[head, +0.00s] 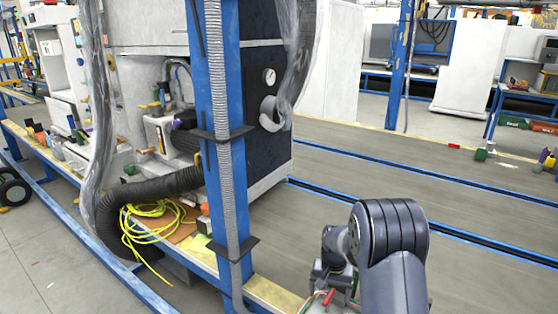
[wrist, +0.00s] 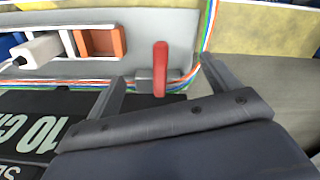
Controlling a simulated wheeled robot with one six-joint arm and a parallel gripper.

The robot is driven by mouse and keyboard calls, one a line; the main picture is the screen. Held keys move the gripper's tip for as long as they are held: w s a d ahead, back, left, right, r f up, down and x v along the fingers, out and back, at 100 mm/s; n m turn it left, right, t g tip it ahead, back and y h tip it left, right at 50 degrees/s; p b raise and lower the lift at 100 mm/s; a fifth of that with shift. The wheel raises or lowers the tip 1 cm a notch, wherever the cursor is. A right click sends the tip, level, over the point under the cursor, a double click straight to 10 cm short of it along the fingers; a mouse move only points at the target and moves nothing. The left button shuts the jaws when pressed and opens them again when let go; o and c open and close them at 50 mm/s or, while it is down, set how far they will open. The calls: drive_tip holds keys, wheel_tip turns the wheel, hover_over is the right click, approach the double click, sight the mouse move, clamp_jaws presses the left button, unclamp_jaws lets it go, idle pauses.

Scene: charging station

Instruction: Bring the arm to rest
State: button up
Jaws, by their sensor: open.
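My arm (head: 390,240) reaches in from the bottom right of the head view, bent at a dark grey joint. The end of the arm is partly hidden there behind its own links. In the wrist view my gripper (wrist: 162,69) is open, with one finger at the left and one at the right. A red lever (wrist: 160,62) on a small grey base shows between and beyond the fingertips. No object is held. I cannot tell how far the lever is from the fingers.
In the head view, a blue post (head: 222,130) stands left of my arm, with a yellow cable (head: 150,225) beyond.

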drive_tip(key=m, duration=0.3)
drive_tip(key=shift+m, duration=0.3)
drive_tip(key=shift+r, duration=1.4)
